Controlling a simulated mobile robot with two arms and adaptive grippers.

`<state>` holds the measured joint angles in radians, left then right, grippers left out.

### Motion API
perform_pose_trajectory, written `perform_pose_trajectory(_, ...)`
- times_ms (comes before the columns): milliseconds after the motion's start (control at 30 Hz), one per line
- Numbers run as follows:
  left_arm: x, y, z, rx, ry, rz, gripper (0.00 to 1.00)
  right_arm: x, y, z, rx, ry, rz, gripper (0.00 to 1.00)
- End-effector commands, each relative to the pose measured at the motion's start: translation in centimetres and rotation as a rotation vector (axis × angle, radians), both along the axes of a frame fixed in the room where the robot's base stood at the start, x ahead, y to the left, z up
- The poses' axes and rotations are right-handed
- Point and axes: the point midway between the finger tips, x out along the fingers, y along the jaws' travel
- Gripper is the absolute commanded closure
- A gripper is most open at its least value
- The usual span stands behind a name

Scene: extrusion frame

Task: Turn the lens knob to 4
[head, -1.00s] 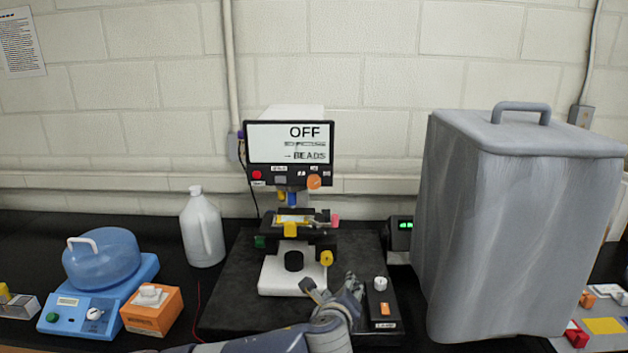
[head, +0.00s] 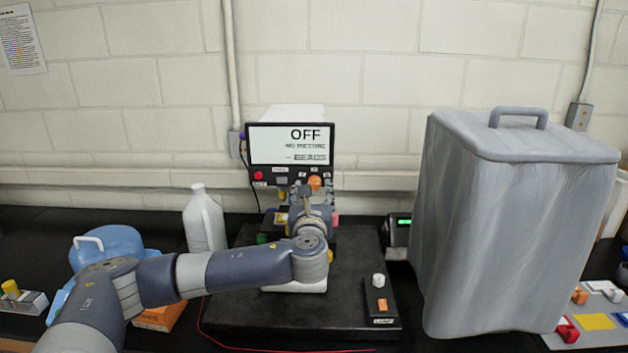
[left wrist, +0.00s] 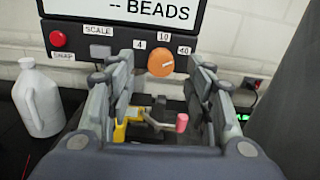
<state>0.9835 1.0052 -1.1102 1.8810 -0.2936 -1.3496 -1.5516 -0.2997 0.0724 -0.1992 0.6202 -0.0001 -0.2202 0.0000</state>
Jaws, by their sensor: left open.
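The lens knob (head: 315,183) is a round orange dial on the black panel under the microscope's screen (head: 290,145). In the left wrist view the knob (left wrist: 161,62) has labels 4 to its upper left, 10 above and 40 to its upper right. A pale mark on it seems to point right, toward the 40 side. My left gripper (head: 304,192) is raised just below and in front of the panel. In the left wrist view its open fingers (left wrist: 161,72) stand either side of the knob; contact is not visible. My right gripper is not in view.
A red button (left wrist: 58,39) is left on the panel. The stage with a pink knob (left wrist: 182,123) lies below my fingers. A white jug (head: 203,220) stands left, a large grey covered box (head: 515,230) right. A control box with a white knob (head: 378,280) is at front right.

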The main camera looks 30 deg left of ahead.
Motion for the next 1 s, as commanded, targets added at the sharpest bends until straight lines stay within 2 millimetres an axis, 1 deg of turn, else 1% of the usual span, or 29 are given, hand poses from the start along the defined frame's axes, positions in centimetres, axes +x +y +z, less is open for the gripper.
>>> perform_pose_trajectory(33,0.7,0.4,0.3,0.0,0.001,0.001,0.52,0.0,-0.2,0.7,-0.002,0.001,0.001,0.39)
perform_pose_trajectory(100,1.5,0.9,0.3,-0.001,0.001,0.0,0.52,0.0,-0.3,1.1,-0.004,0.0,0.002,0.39)
perform_pose_trajectory(300,3.3,1.9,0.1,-0.001,-0.001,-0.001,0.52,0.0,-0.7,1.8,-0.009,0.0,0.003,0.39)
perform_pose_trajectory(500,4.0,2.3,0.0,-0.001,0.0,-0.003,0.52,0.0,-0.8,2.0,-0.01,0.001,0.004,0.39)
perform_pose_trajectory(767,4.0,2.4,-0.1,-0.001,0.0,-0.002,0.52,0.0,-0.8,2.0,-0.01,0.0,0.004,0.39)
perform_pose_trajectory(867,4.0,2.4,-0.1,-0.001,0.0,-0.002,0.73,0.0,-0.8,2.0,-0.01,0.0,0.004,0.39)
perform_pose_trajectory(900,4.0,2.4,-0.1,-0.001,0.0,-0.002,0.82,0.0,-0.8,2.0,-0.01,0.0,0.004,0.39)
perform_pose_trajectory(967,4.0,2.4,-0.1,-0.001,0.0,-0.002,0.95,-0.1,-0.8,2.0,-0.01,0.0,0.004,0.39)
perform_pose_trajectory(1000,4.0,2.4,-0.1,-0.001,0.0,-0.002,0.97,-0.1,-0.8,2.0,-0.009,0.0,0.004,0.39)
